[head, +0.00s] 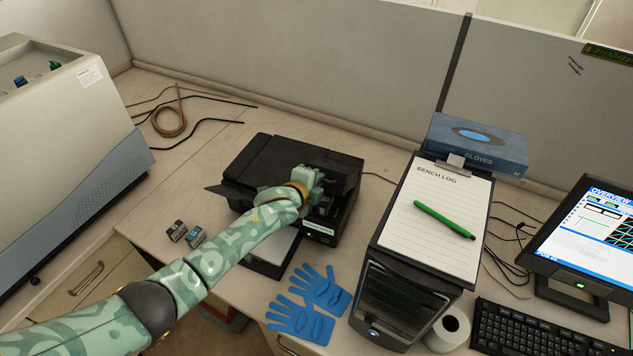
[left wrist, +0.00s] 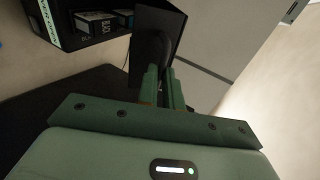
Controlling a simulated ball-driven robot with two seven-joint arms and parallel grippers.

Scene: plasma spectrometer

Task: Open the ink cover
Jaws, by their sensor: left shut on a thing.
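The black printer (head: 270,158) stands on the bench in the middle of the head view. My left gripper (head: 316,180) is at its right front part. In the left wrist view the left gripper (left wrist: 162,72) is shut on the dark ink cover (left wrist: 148,22), which stands raised at an angle. The cover also shows in the head view (head: 343,163), partly behind the gripper. Beside the cover, the open bay shows cartridges, one of them with a dark label (left wrist: 95,24). The right gripper is not in view.
Two loose cartridges (head: 186,233) lie left of the printer. Blue gloves (head: 308,305) lie in front of it. A clipboard (head: 437,218) with a green pen rests on a black device to the right. A large grey instrument (head: 70,150) stands at the left.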

